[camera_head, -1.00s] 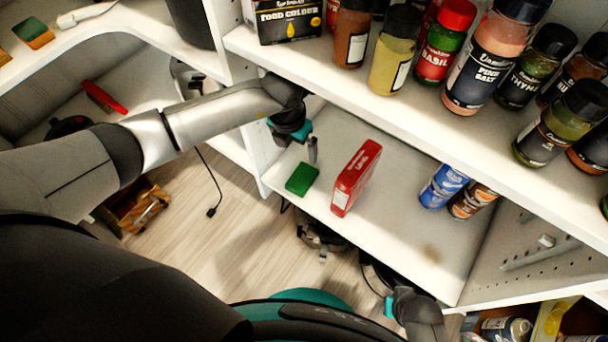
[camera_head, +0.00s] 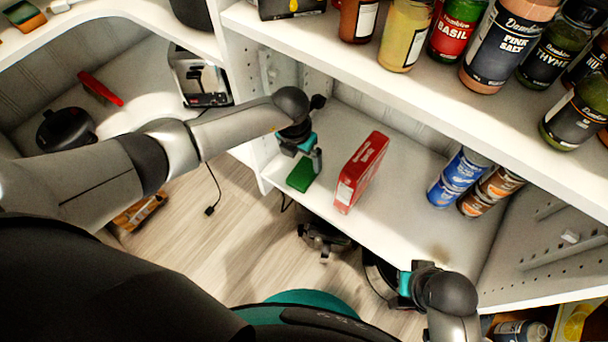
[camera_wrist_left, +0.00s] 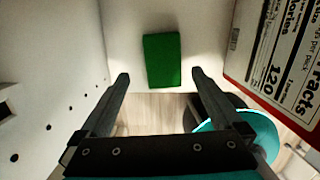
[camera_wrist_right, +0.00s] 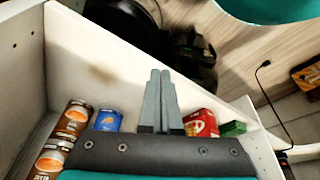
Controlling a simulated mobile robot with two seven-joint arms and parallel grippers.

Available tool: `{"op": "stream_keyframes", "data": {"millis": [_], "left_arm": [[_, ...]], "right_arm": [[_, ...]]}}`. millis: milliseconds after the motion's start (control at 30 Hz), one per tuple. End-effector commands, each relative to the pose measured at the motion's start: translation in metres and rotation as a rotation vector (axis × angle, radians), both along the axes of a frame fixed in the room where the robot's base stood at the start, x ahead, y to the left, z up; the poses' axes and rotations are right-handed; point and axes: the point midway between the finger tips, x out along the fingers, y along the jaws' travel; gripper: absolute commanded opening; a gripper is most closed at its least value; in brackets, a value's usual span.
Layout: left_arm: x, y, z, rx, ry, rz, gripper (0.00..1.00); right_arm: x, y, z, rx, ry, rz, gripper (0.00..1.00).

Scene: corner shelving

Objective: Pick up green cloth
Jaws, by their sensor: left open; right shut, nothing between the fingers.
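The green cloth (camera_head: 300,177) is a small, flat, folded rectangle near the front edge of the middle shelf. My left gripper (camera_head: 317,160) is just above and beside it in the head view. In the left wrist view the cloth (camera_wrist_left: 162,60) lies ahead of the open, empty left fingers (camera_wrist_left: 160,78), roughly centred between them. My right gripper (camera_wrist_right: 160,75) is shut and empty. In the head view its arm is low at the right, by the shelf's front edge. The cloth (camera_wrist_right: 233,129) also shows small in the right wrist view.
A red box (camera_head: 361,172) stands close to the right of the cloth. Blue cans (camera_head: 458,178) and brown cans (camera_head: 490,191) stand further right. A white upright panel is at the left.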

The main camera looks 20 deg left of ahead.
Motion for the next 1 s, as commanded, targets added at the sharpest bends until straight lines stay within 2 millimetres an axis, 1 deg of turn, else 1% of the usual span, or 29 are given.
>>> {"op": "stream_keyframes", "data": {"millis": [33, 100, 367, 800, 1000], "left_arm": [[0.001, 0.0, -0.005, -0.001, 0.0, 0.001, 1.0], [0.001, 0.0, -0.008, -0.001, 0.0, 0.001, 1.0], [0.001, -0.002, -0.015, -0.001, 0.0, 0.001, 1.0], [0.001, -0.006, -0.049, -0.001, -0.001, 0.0, 1.0], [0.003, -0.006, -0.06, -0.001, -0.001, 0.001, 1.0]], "right_arm": [[0.001, 0.0, 0.002, 0.0, -0.006, 0.0, 0.0], [0.002, 0.0, 0.007, 0.001, -0.012, -0.001, 0.0], [0.004, 0.0, 0.016, 0.003, -0.025, -0.001, 0.0], [0.008, 0.001, 0.062, 0.012, -0.094, -0.002, 0.0], [0.007, 0.001, 0.08, 0.017, -0.123, -0.002, 0.0]]}}
